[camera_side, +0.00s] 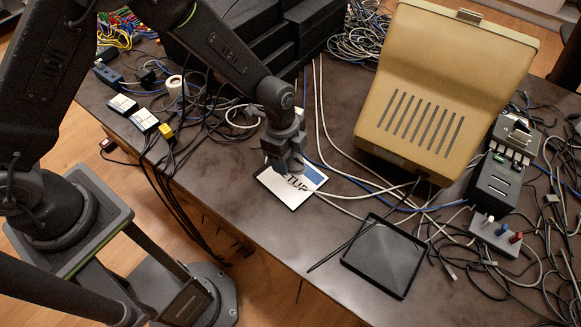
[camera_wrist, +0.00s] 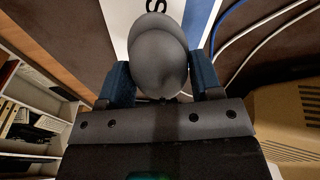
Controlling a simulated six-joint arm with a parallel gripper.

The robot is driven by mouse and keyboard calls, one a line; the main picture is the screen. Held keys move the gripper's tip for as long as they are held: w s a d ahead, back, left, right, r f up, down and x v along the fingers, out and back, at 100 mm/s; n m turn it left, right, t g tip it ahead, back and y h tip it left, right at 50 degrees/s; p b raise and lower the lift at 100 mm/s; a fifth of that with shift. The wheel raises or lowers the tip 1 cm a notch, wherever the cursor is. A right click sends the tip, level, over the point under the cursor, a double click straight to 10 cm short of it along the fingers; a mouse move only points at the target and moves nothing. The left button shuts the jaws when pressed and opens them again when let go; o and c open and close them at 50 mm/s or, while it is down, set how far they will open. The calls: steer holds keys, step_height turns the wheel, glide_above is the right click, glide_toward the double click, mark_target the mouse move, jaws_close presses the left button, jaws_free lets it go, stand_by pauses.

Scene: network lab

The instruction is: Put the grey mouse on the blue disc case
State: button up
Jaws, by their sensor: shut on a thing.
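The grey mouse (camera_wrist: 157,62) is between the two blue-padded fingers of my gripper (camera_wrist: 162,72) in the wrist view. My gripper is shut on it. The disc case (camera_side: 287,194) lies flat on the table in the side view, white with dark lettering and a blue part. Its white and blue face also shows behind the mouse in the wrist view (camera_wrist: 122,22). In the side view my gripper (camera_side: 284,165) is over the far part of the case and hides some of it. I cannot tell whether the mouse touches the case.
A black tray (camera_side: 384,262) stands right of the case, with a thin dark rod by its edge. A large tan slotted housing (camera_side: 440,90) stands behind. Loose cables run close behind the case. The table's front edge is near on the left.

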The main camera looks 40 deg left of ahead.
mark_target(290, 176)
steer(key=shift+d+f, duration=0.2)
steer(key=shift+d, duration=0.15)
steer(key=shift+d+f, duration=0.1)
steer(key=shift+f, duration=1.95)
steer(key=shift+f, duration=0.15)
steer(key=o, duration=1)
steer(key=shift+c, duration=0.2)
